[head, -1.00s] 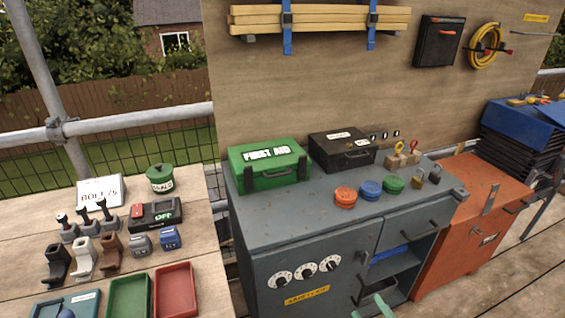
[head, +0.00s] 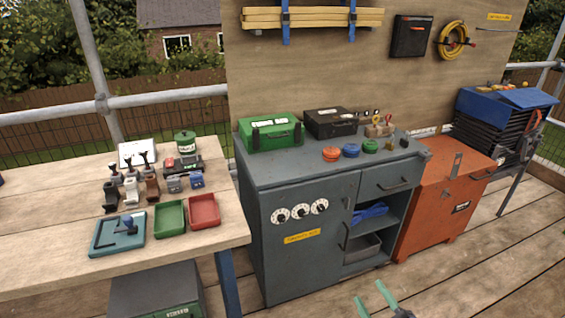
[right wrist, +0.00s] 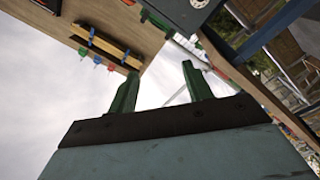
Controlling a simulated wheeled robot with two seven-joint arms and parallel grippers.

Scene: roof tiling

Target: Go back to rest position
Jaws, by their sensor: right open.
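My right gripper (head: 373,299) shows at the bottom of the head view, in front of the grey cabinet (head: 285,258). Its two green fingers are apart, with nothing between them. In the right wrist view the same gripper (right wrist: 160,88) has its green fingers spread, with sky and part of the board behind them. My left gripper is not in the head view.
A wooden table (head: 45,240) with trays and small items stands at the left. The grey cabinet carries a green first aid box (head: 271,133) and a black case (head: 331,123). An orange chest (head: 440,205) stands to its right. Open decking (head: 480,270) lies in front.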

